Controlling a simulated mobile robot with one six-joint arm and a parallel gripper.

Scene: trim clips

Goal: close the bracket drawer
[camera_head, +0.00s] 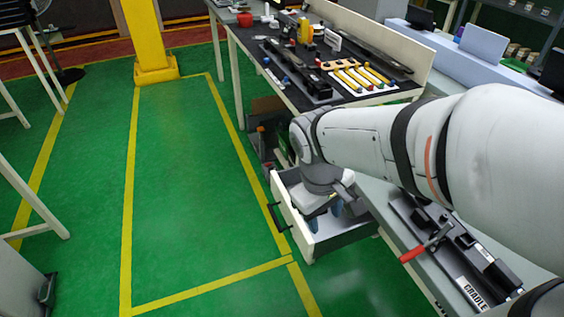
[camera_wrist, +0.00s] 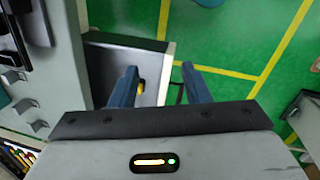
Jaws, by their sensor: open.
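The bracket drawer (camera_head: 352,232) stands pulled out from under the bench, with a white front panel and a dark handle (camera_head: 276,217). My gripper (camera_head: 326,214) is open and empty over the drawer, with blue fingers. In the wrist view the gripper (camera_wrist: 159,70) has its left finger over the drawer's inside and its right finger beyond the front edge. I cannot tell whether the fingers touch the drawer.
A grey bench with a cradle fixture (camera_head: 470,290) and a red-handled clamp (camera_head: 412,254) is at the lower right. A dark-topped table (camera_head: 250,42) with yellow-handled tools stands behind. The green floor (camera_head: 185,180) in front of the drawer is clear.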

